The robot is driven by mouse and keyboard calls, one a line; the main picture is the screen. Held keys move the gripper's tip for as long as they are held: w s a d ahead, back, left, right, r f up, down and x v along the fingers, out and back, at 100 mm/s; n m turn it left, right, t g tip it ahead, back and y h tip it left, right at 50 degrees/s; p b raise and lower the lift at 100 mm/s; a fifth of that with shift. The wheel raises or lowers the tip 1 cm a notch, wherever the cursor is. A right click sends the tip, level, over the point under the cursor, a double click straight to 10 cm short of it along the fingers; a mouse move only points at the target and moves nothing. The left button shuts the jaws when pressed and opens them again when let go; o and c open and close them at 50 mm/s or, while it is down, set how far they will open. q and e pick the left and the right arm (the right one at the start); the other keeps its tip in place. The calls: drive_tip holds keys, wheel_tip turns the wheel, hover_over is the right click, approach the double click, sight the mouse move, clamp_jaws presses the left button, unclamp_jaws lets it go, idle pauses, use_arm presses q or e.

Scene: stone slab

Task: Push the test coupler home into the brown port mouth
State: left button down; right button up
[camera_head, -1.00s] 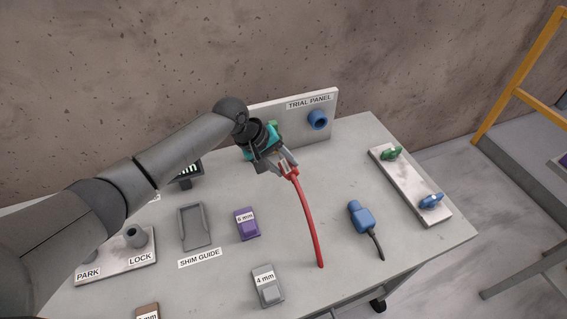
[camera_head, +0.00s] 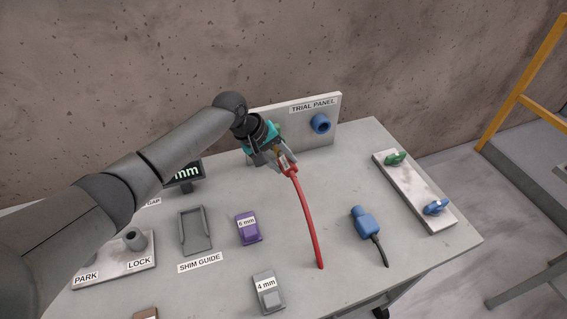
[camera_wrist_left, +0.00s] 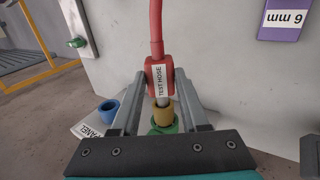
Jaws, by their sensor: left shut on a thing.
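The test coupler is a red block labelled TEST HOSE (camera_wrist_left: 160,78) with a red hose. In the head view the coupler (camera_head: 288,169) is at the end of my left gripper (camera_head: 284,163), in front of the trial panel's left part. In the left wrist view my left gripper (camera_wrist_left: 160,76) is shut on the coupler's red body. The coupler's pale tip points at the brown port mouth (camera_wrist_left: 163,113), in line with it; I cannot tell how deep it sits.
The trial panel (camera_head: 327,131) stands at the table's back, with a blue port (camera_head: 320,124). A blue plug (camera_head: 366,222), a purple 6 mm block (camera_head: 248,229) and a grey 4 mm block (camera_head: 268,293) lie in front.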

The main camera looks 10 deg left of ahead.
use_arm(q)
drive_tip(key=shift+w+a+b, duration=0.4)
drive_tip(key=shift+w+b, duration=0.05)
drive_tip(key=shift+w, duration=0.2)
drive_tip(key=shift+c, duration=1.7)
unclamp_jaws()
drive_tip(key=shift+a, duration=0.1)
drive_tip(key=p+v, duration=0.1)
drive_tip(key=v, duration=1.4)
drive_tip(key=shift+r+p, duration=0.15)
drive_tip(key=shift+p, duration=0.15)
